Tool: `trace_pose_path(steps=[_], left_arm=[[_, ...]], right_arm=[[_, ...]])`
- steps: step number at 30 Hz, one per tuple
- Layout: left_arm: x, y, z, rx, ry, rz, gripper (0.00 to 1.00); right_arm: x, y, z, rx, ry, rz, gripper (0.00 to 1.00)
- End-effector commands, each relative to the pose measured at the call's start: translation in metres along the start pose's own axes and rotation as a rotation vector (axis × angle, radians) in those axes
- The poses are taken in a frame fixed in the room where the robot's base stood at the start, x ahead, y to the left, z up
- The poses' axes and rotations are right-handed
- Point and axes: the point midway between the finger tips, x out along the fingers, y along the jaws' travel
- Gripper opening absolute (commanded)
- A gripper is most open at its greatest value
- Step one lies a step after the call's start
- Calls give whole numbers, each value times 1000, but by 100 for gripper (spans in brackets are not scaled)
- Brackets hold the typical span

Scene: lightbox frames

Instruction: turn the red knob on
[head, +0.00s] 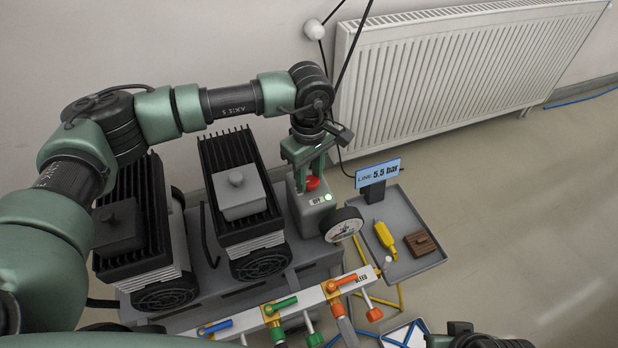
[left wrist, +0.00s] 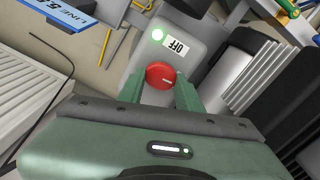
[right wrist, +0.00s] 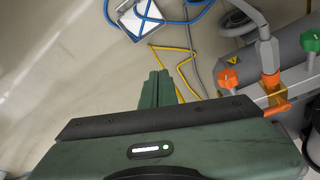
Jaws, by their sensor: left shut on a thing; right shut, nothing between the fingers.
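The red knob (head: 312,183) sits on a grey control box (head: 312,215) with an OFF label and a lit green lamp. My left gripper is shut on the knob from above, and the fingers also show in the head view (head: 311,178). The OFF label (left wrist: 176,48) shows beside the lit green lamp (left wrist: 158,35). My right gripper (right wrist: 159,76) is shut and empty, away from the box.
A round gauge (head: 341,224) and a LINE 5,5 bar display (head: 378,173) stand right of the box. A grey tray (head: 416,266) holds a yellow bottle and a brown block. Finned black pumps (head: 236,190) stand left. A manifold with coloured valve handles (head: 262,317) runs in front.

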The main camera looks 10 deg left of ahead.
Motion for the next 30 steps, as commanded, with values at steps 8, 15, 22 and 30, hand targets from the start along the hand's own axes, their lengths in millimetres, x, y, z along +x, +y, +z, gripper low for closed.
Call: trace_pose_path(steps=[8, 15, 22, 30], left_arm=[[-1, 1, -1, 94, 2, 3, 0], [-2, 1, -1, 118, 2, 3, 0], [-2, 2, -1, 119, 2, 4, 0], [-1, 1, -1, 118, 2, 3, 57]], right_arm=[[5, -4, -34, -4, 146, -7, 0], [4, -5, -43, -6, 183, -9, 0], [4, -5, -43, -6, 184, -8, 0], [4, -4, -43, -6, 184, -8, 0]])
